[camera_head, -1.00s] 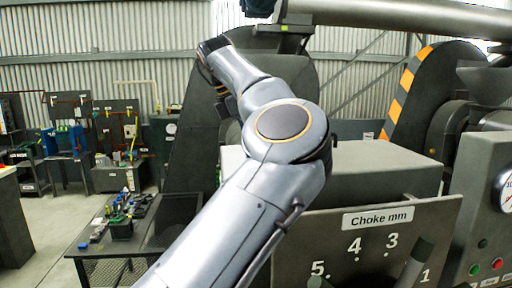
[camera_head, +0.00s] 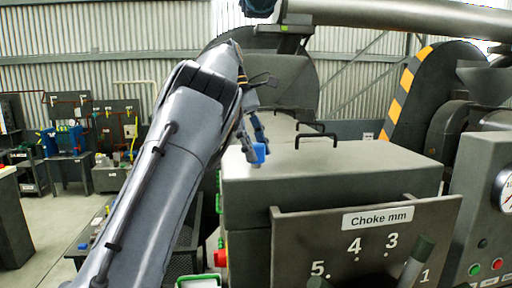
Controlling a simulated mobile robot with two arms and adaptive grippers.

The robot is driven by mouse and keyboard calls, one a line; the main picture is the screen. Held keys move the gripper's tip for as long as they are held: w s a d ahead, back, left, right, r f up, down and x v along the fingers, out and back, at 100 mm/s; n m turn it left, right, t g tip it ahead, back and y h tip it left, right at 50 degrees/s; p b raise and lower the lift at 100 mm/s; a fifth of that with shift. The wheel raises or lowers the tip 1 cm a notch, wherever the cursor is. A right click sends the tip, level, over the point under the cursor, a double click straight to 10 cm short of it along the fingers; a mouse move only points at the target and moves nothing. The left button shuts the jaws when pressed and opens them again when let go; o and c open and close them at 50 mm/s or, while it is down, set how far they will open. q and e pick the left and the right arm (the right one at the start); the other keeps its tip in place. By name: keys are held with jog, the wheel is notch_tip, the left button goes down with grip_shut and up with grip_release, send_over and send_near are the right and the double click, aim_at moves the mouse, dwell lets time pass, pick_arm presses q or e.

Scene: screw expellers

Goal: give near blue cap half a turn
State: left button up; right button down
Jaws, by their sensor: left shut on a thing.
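A small blue cap (camera_head: 259,152) shows at the left front edge of the grey machine housing's top. My left gripper (camera_head: 256,150) reaches down to it from my left arm, with its fingers at the cap. It is shut on the blue cap, and the fingers cover part of it. My right gripper is not in view.
The grey housing (camera_head: 340,185) has a black handle (camera_head: 316,138) on top, right of the gripper. In front stands a "Choke mm" plate (camera_head: 378,219) with a lever (camera_head: 415,262). A gauge and buttons sit at the right. A dark bench stands at the lower left.

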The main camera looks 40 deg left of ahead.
pick_arm(q)
jog(key=shift+f+m+g, duration=0.1)
jog(key=shift+m+g, duration=0.2)
jog(key=shift+m, duration=0.4)
jog(key=o, duration=1.1)
jog(key=shift+o, duration=0.2)
